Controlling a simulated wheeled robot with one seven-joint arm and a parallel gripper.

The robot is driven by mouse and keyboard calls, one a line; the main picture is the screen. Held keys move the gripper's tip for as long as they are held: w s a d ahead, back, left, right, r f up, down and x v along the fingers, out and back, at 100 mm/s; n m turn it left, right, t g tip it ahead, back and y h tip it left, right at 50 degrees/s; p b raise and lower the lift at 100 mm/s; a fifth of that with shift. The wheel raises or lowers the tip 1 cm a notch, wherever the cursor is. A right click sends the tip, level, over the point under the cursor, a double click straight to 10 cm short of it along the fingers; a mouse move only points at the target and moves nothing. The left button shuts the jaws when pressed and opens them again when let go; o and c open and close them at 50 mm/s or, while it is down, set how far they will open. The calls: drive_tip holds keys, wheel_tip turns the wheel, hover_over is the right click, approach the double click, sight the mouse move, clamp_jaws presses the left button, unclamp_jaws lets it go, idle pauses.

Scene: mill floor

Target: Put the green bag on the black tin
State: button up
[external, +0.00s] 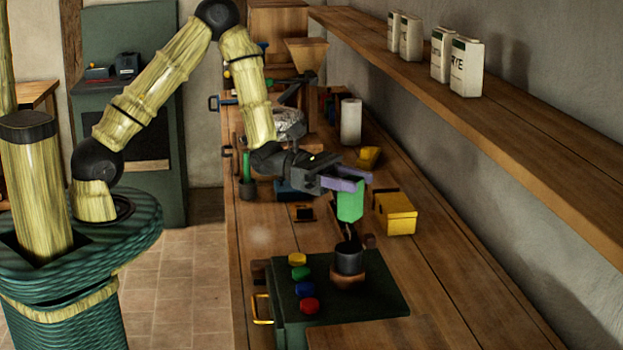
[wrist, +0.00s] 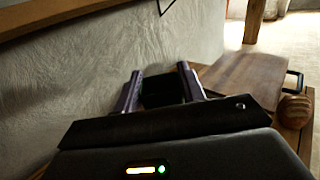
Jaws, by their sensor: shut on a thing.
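My gripper (external: 347,180), with purple fingers, is shut on the green bag (external: 350,205) and holds it upright above the bench. In the wrist view, the bag shows as a dark shape (wrist: 163,92) between the two fingers. A dark round container (external: 348,258), which may be the black tin, stands on a brown round base, below the bag in the picture. A small dark item (external: 304,213) lies on the bench to the left; I cannot tell whether it is a tin. The gap between bag and dark container is hard to judge.
A yellow box (external: 396,213) stands close to the right of the bag. A green panel (external: 375,290) carries several coloured knobs beside the dark container. A white cylinder (external: 350,122) and a yellow scoop-like item (external: 368,157) stand farther back. A wall shelf (external: 500,130) runs along the right.

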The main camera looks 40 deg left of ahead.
sight(350, 211)
drive_tip(key=shift+f, duration=1.1)
drive_tip(key=shift+f+p, duration=0.5)
drive_tip(key=shift+f, duration=1.6)
drive_tip(key=shift+f, duration=0.2)
drive_tip(key=o, duration=1)
drive_tip(key=shift+r, duration=0.2)
